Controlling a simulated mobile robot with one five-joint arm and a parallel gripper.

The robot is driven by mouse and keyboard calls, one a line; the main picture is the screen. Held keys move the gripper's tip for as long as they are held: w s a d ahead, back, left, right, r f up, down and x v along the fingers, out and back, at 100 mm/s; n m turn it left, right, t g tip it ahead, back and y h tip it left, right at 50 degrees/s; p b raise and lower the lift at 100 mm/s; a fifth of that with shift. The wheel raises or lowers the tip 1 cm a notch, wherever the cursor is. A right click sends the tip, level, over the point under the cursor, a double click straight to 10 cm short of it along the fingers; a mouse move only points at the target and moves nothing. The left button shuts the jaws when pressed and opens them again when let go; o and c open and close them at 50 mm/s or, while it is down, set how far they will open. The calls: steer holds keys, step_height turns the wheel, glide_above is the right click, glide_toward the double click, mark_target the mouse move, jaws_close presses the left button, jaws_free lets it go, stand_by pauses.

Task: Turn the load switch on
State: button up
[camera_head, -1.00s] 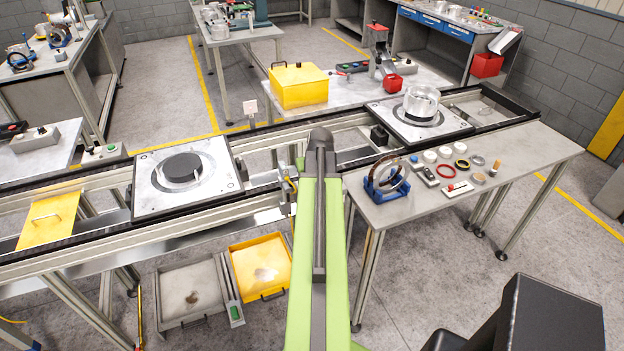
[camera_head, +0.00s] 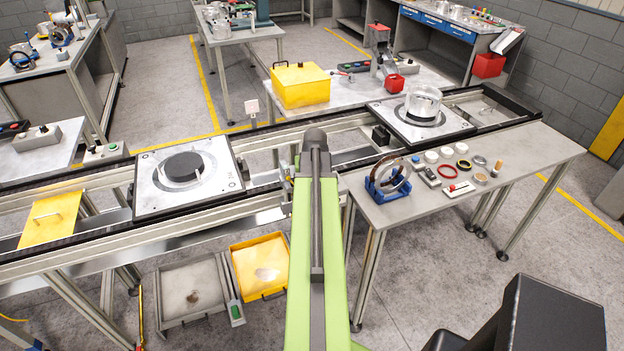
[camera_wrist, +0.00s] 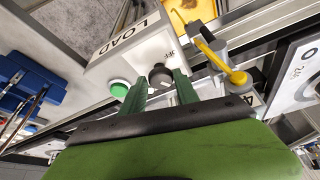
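The load switch is a black knob (camera_wrist: 160,75) on a pale box (camera_wrist: 135,52) marked LOAD in the wrist view. A green button (camera_wrist: 119,89) sits beside the knob. My gripper (camera_wrist: 161,82) has its two green fingers apart, one on each side of the knob. The fingertips are close to the knob; I cannot tell whether they touch it. In the head view my green arm reaches to the conveyor frame and hides the box and gripper.
A yellow bent handle (camera_wrist: 218,58) stands close to the right of the box in the wrist view. A pallet with a dark disc (camera_head: 182,166) is left of my arm. A side table (camera_head: 405,207) with rings and a blue stand (camera_head: 387,181) is at right.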

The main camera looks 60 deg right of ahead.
steer(key=o, duration=0.3)
steer(key=shift+o, duration=0.2)
